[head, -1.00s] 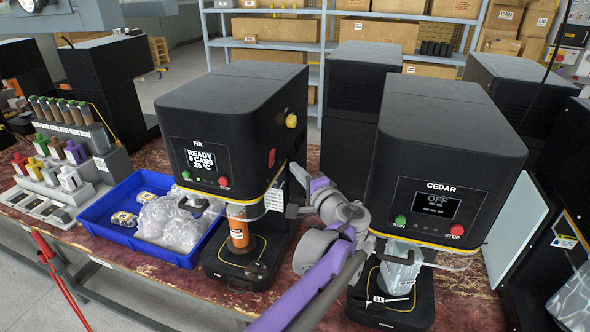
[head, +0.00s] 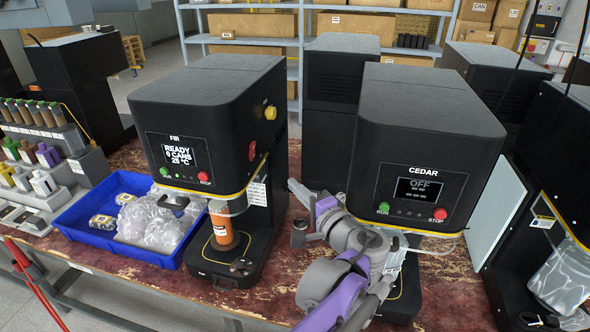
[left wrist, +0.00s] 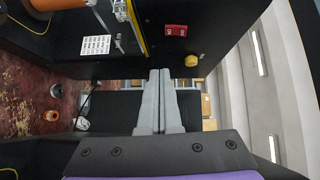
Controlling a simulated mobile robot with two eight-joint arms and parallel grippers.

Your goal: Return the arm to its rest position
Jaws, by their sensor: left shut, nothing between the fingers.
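My left arm, grey and purple, comes up from the bottom of the head view and stands in front of the CEDAR machine (head: 428,120). My left gripper (head: 294,186) is in the gap between the FIR machine (head: 208,110) and CEDAR, above the bench. In the left wrist view its two grey fingers (left wrist: 158,78) lie together, shut and empty. My right gripper is not in view.
An orange can (head: 222,228) stands in FIR. A blue tray (head: 72,238) with clear bags is on the left of the worn red bench (head: 265,290). A red-handled tool (head: 30,275) is at the front left. CEDAR's panel reads OFF; FIR's reads READY.

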